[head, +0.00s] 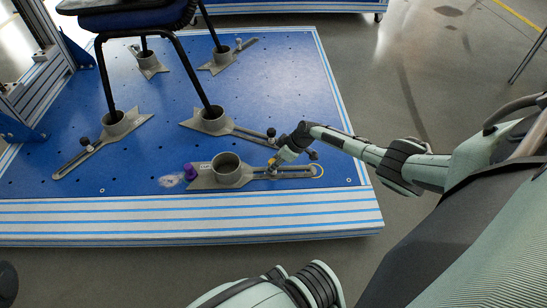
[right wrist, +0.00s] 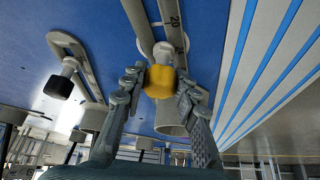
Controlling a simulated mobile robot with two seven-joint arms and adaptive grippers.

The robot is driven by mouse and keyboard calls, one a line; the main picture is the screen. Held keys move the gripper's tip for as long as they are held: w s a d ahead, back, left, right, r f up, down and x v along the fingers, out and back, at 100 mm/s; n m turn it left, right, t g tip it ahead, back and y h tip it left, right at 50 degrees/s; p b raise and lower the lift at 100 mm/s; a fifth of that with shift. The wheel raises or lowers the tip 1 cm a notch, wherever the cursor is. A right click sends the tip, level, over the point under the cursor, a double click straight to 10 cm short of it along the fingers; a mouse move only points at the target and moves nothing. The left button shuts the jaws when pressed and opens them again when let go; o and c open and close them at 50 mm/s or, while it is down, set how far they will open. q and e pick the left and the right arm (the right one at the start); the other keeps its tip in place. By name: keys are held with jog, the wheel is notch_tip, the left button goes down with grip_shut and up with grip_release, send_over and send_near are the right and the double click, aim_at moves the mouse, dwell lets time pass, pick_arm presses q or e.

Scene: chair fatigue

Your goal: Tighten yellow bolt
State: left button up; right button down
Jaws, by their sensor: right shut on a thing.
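The yellow bolt (right wrist: 160,82) sits at the slotted arm of a grey bracket in the right wrist view. In the head view the yellow bolt (head: 271,163) is small and partly hidden by my gripper. My right gripper (head: 279,158) reaches in from the right over the slot. In the right wrist view my right gripper (right wrist: 161,88) has a finger on each side of the yellow head and is shut on it. The bracket's round cup (head: 228,169) is left of the bolt and looks empty. My left gripper is not in view.
The blue platform (head: 150,105) has a striped front edge (head: 180,220). A chair (head: 140,20) stands with its legs in other cup brackets, which have black knobs (head: 86,143). Grey floor lies open to the right.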

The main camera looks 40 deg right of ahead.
jog(key=shift+r+m+p, duration=0.15)
jog(key=shift+m+p, duration=0.25)
jog(key=shift+p, duration=0.2)
jog(key=m+h+p, duration=0.1)
jog(key=m+p, duration=0.1)
jog(key=p, duration=0.1)
jog(key=shift+t+h, duration=0.3)
jog(key=shift+f+m, duration=0.2)
jog(key=shift+m, duration=0.4)
jog(key=shift+r+m+h+p, duration=0.2)
jog(key=shift+m+h+p, duration=0.25)
jog(key=shift+p, duration=0.6)
jog(key=shift+m+h+p, duration=0.65)
jog(key=shift+m+p, duration=0.4)
jog(key=shift+m, duration=0.2)
jog(key=shift+f+m, duration=0.2)
jog(key=shift+m, duration=0.1)
jog(key=shift+r, duration=0.1)
